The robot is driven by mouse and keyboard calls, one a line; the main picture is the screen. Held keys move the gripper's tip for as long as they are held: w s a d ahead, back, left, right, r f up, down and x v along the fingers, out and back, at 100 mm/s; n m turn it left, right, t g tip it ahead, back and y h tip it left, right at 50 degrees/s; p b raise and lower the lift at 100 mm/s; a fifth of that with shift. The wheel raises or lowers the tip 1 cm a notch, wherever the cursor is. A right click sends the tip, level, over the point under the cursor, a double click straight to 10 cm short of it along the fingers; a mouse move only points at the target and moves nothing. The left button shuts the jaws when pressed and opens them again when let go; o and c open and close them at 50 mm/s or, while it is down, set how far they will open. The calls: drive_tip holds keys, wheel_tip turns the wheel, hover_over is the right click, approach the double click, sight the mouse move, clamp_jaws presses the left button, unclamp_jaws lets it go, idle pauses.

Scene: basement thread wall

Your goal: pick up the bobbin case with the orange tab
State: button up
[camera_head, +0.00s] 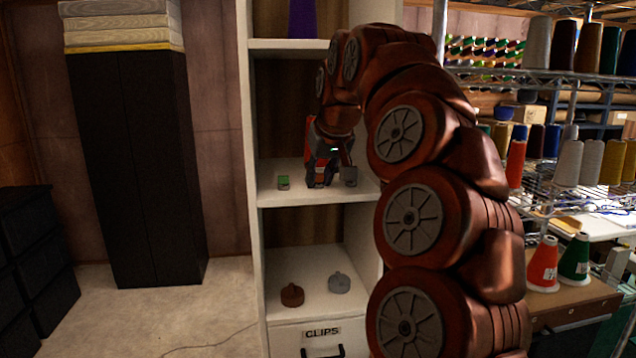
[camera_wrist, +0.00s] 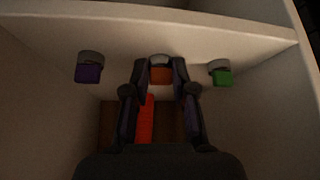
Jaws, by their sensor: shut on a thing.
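The bobbin case with the orange tab (camera_wrist: 160,75) sits between my fingertips in the wrist view, its grey rim showing above the orange. My gripper (camera_wrist: 161,68) is shut on it, one finger on each side. In the head view my gripper (camera_head: 320,183) is at the middle shelf, and its fingers hide most of the held case. I cannot tell whether the case still touches the shelf. A case with a green tab (camera_wrist: 221,76) is to the right in the wrist view; one with a purple tab (camera_wrist: 89,70) is to the left.
The white shelf board (camera_head: 300,197) has side walls close around my gripper. In the head view the green-tab case (camera_head: 283,182) stands left of my gripper. A brown bobbin (camera_head: 292,295) and a grey one (camera_head: 339,283) lie on the shelf below, above a "CLIPS" drawer.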

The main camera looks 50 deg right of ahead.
sight(320, 182)
drive_tip(key=shift+r, duration=0.1)
idle(0.3)
drive_tip(key=shift+r+b, duration=0.8)
drive_tip(key=shift+r, duration=0.85)
drive_tip(key=shift+s+a+r+b, duration=0.35)
drive_tip(key=shift+s+a, duration=0.55)
drive_tip(key=shift+s, duration=1.6)
drive_tip(key=shift+s+a+r+b, duration=0.15)
drive_tip(key=shift+s+a+b, duration=0.65)
drive_tip(key=shift+s, duration=1.75)
drive_tip(key=shift+s+a+r+b, duration=0.25)
drive_tip(key=shift+s+a, duration=0.8)
drive_tip(key=shift+s, duration=1.45)
